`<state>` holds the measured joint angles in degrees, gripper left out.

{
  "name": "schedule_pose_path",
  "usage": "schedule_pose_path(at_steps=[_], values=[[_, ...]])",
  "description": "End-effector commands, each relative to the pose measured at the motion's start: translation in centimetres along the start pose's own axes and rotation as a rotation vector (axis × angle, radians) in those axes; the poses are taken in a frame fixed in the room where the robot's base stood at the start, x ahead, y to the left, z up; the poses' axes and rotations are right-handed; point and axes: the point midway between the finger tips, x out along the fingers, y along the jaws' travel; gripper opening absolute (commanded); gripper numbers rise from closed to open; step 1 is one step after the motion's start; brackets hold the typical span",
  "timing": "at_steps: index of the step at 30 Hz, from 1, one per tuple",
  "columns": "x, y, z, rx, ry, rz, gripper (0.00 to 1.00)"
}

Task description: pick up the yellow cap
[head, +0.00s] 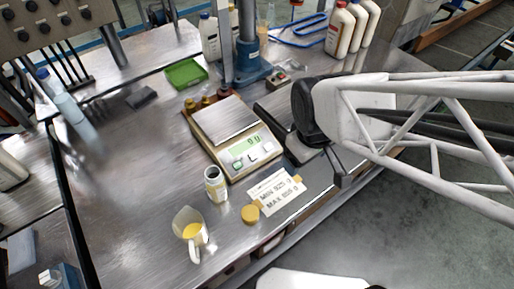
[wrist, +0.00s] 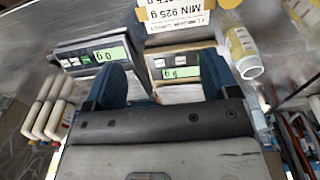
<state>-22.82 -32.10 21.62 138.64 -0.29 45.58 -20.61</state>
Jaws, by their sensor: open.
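The yellow cap (head: 251,214) lies flat on the metal bench in the head view, just left of a paper note (head: 276,193) and near the bench's front edge. In the wrist view a small yellow patch at the top edge, beside the note (wrist: 178,14), may be part of the cap. My gripper (wrist: 162,68) is open, with its two dark fingers apart and nothing seen between them. It is over the scale area, to the right of and apart from the cap. In the head view its fingertips are hard to make out.
A gold scale (head: 243,151) stands behind the cap, with a dark scale (wrist: 95,55) next to it. A small jar (head: 216,184) and a jug with yellow liquid (head: 190,234) stand left of the cap. White bottles (head: 345,28) and a green tray (head: 186,74) are farther back.

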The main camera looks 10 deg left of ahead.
Motion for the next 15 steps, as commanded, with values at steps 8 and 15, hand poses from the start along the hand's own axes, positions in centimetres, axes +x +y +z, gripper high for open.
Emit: schedule_pose_path(at_steps=[8,15], values=[[4.0,-4.1,-1.8,-0.233,-0.03,-0.027,0.8],[7.3,-7.9,-2.6,-0.433,-0.052,-0.048,0.8]])
